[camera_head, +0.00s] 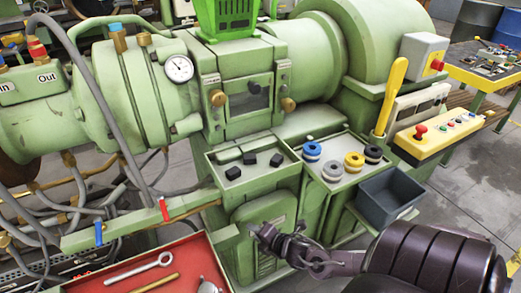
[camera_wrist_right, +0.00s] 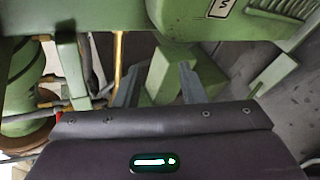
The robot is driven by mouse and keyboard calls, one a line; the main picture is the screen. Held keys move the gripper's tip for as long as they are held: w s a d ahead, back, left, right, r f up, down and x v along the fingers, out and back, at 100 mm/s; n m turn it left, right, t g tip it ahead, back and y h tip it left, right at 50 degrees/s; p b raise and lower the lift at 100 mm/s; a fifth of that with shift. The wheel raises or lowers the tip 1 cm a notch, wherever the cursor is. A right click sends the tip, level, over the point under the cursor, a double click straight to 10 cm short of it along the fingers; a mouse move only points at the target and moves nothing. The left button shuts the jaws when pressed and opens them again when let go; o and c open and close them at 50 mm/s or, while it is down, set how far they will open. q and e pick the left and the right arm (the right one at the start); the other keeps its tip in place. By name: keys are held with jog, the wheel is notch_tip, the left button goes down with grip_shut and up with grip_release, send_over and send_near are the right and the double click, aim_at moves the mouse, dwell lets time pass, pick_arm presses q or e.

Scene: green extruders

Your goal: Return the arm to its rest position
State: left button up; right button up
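My right arm (camera_head: 435,265) comes in from the lower right, with dark segmented links. My right gripper (camera_head: 266,236) is in front of the green extruder (camera_head: 130,100), below its small tray with black blocks. In the right wrist view, the two fingers of the gripper (camera_wrist_right: 158,85) stand apart with nothing held between them. A green post of the machine (camera_wrist_right: 165,75) shows behind the gap. I cannot tell whether the gripper touches the machine. My left arm and gripper are not in view.
A green tray (camera_head: 215,158) holds black blocks; beside it are blue, grey, yellow and black rings (camera_head: 354,162). A grey bin (camera_head: 390,192) sits close above my right arm. A red tray (camera_head: 135,265) with tools is at lower left. A yellow control box (camera_head: 440,135) is at right.

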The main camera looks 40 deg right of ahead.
jog(key=shift+d+f, duration=0.2)
jog(key=shift+d, duration=0.3)
jog(key=s+d+f+m+g+h, duration=0.1)
jog(key=s+f+m+g, duration=0.3)
jog(key=s+f, duration=0.55)
jog(key=s+f+m+g+h, duration=0.15)
jog(key=s+f+m, duration=0.5)
jog(key=f, duration=0.65)
jog(key=s+a+f+m+g+y, duration=0.1)
jog(key=s+a+f+m+g, duration=0.1)
jog(key=s+a+f, duration=0.3)
jog(key=s+a+f+m+g+y, duration=0.1)
jog(key=s+a+f+m+g, duration=0.2)
jog(key=s+a, duration=0.7)
jog(key=s+f+m, duration=0.2)
jog(key=s+f, duration=0.1)
jog(key=shift+a+g+y, duration=0.35)
jog(key=shift+a, duration=0.05)
jog(key=shift+f+m, duration=0.1)
jog(key=shift+m, duration=0.15)
